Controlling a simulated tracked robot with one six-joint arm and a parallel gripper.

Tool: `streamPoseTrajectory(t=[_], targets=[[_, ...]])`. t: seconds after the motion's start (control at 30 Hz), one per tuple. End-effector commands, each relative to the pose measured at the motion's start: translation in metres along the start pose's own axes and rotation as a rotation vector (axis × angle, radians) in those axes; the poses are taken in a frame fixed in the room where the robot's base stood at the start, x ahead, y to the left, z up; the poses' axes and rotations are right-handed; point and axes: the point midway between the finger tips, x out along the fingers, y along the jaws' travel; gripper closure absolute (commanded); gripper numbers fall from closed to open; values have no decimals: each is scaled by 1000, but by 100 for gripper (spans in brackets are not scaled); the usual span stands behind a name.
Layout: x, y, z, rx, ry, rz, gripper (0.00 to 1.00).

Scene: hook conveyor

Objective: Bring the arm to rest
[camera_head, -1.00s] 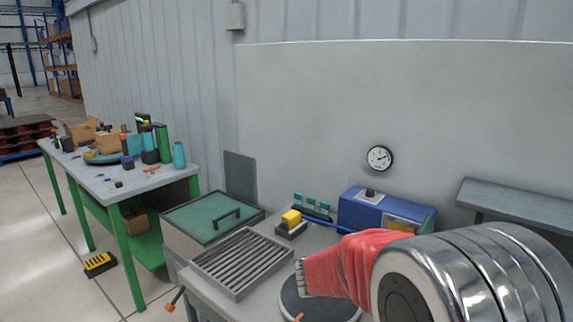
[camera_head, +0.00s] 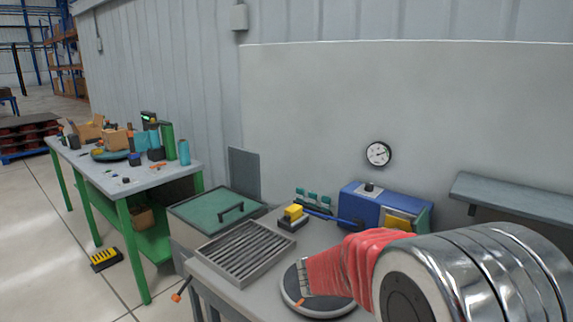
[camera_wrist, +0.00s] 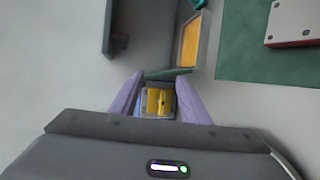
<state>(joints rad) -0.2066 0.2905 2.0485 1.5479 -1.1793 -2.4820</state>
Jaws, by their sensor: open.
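My gripper (camera_wrist: 160,88) shows in the wrist view with its two purple fingers apart. A small box with a yellow inside (camera_wrist: 158,102) appears between the fingers; I cannot tell how far beyond them it lies. No finger is seen closed on it. In the head view my arm, with a red sleeve and silver joints, reaches in from the lower right over the grey workbench (camera_head: 230,297). My fingers cannot be made out there.
A grey shelf (camera_head: 520,197) juts from the wall. A green-legged table (camera_head: 130,178) stands left.

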Motion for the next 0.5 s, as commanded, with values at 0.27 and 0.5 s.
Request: streamPoseTrajectory(t=[0.27, 0.5], targets=[[-4, -19, -43, 219, 177, -76, 57], [-29, -43, -92, 447, 394, -247, 57]])
